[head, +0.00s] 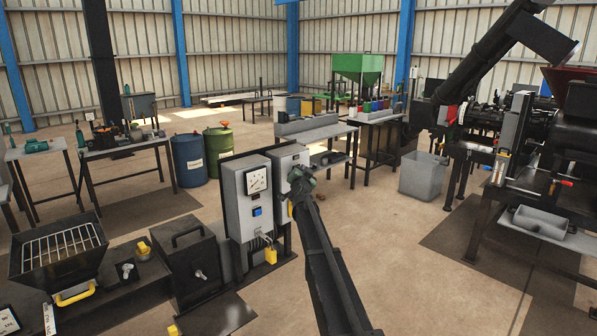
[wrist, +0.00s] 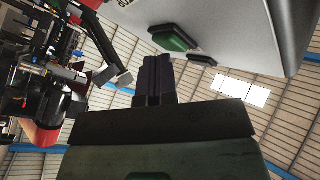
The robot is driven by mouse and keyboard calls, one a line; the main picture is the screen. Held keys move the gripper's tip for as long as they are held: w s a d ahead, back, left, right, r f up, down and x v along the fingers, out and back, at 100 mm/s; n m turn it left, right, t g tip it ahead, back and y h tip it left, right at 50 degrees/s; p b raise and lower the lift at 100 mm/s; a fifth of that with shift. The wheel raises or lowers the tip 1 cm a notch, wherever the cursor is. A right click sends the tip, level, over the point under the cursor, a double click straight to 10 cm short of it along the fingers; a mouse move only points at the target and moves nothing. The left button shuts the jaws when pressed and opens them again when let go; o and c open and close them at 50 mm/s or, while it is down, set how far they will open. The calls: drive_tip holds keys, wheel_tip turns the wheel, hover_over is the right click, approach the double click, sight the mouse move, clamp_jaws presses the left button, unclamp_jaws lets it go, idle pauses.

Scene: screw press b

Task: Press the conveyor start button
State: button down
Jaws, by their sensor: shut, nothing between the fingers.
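A green button (wrist: 178,38) with a dark rim is on the pale face of a box (wrist: 235,30) in the wrist view. A smaller dark part (wrist: 203,60) is on the same face, to its right. My gripper (wrist: 158,62) is shut and empty, with its fingertips close to the green button; I cannot tell whether they touch it. In the head view my gripper (head: 295,178) is at the front of the right-hand grey control box (head: 284,157), and my arm hides much of that face and the button.
A black box (head: 193,265) stands further left. A grey bin (head: 423,176) and machinery are on the right. Floor right of my arm is clear.

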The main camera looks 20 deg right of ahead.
idle(0.4)
drive_tip(key=shift+s+d, duration=0.25)
drive_tip(key=shift+s, duration=0.5)
drive_tip(key=s, duration=0.1)
drive_tip(key=s+d, duration=0.1)
drive_tip(key=s, duration=0.1)
drive_tip(key=s+d, duration=0.1)
drive_tip(key=shift+s, duration=0.35)
